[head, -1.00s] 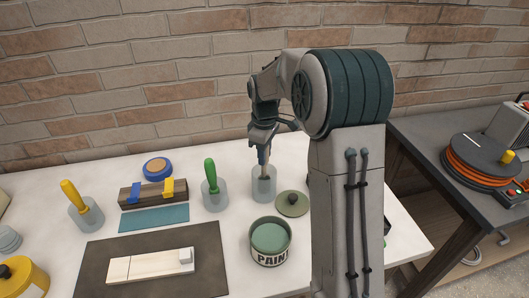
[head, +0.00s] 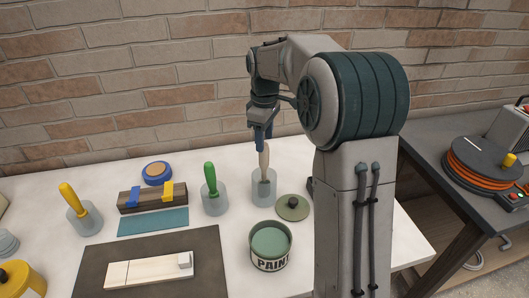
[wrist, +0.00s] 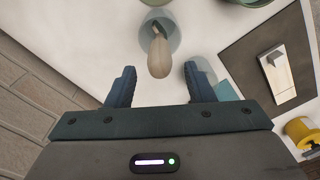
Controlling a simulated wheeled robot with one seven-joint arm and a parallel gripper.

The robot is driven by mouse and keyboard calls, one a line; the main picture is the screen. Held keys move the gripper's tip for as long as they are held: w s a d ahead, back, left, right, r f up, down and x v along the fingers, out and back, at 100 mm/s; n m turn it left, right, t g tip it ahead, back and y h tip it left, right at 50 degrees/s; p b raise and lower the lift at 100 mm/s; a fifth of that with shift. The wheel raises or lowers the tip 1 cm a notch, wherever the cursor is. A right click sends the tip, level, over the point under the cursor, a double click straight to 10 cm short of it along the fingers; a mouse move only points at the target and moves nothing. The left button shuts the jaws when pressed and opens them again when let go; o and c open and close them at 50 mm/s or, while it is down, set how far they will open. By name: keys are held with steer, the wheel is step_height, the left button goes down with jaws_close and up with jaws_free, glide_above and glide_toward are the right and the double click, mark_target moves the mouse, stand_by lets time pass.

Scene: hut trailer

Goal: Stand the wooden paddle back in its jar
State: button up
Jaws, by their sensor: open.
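The wooden paddle (head: 264,160) stands upright in a clear grey jar (head: 264,191), its rounded end above the rim. In the wrist view the paddle (wrist: 161,56) shows end-on, leaning a little in the jar (wrist: 165,24). My gripper (head: 263,143) is above the jar, at the top of the paddle. In the wrist view my gripper (wrist: 158,86) is open, its fingers spread wide with the paddle's end just beyond the gap between them. Nothing is held.
Jars with a green-handled tool (head: 210,178) and a yellow-handled tool (head: 76,201) stand to the left. An open paint can (head: 271,259) and a round lid (head: 292,208) are close by. A dark mat (head: 210,275) lies in front.

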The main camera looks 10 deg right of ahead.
step_height(320, 180, up, 4)
steer(key=shift+r, duration=0.35)
steer(key=shift+s+r, duration=0.2)
steer(key=shift+s, duration=0.15)
steer(key=s+f+m+t, duration=0.1)
steer(key=s+m, duration=0.4)
steer(key=s, duration=0.8)
steer(key=s+f+m+t, duration=0.2)
steer(key=s+f+m, duration=0.2)
steer(key=s, duration=1)
steer(key=shift+s+f+m+t, duration=0.2)
steer(key=shift+f+m+t, duration=0.15)
steer(key=shift+m, duration=0.55)
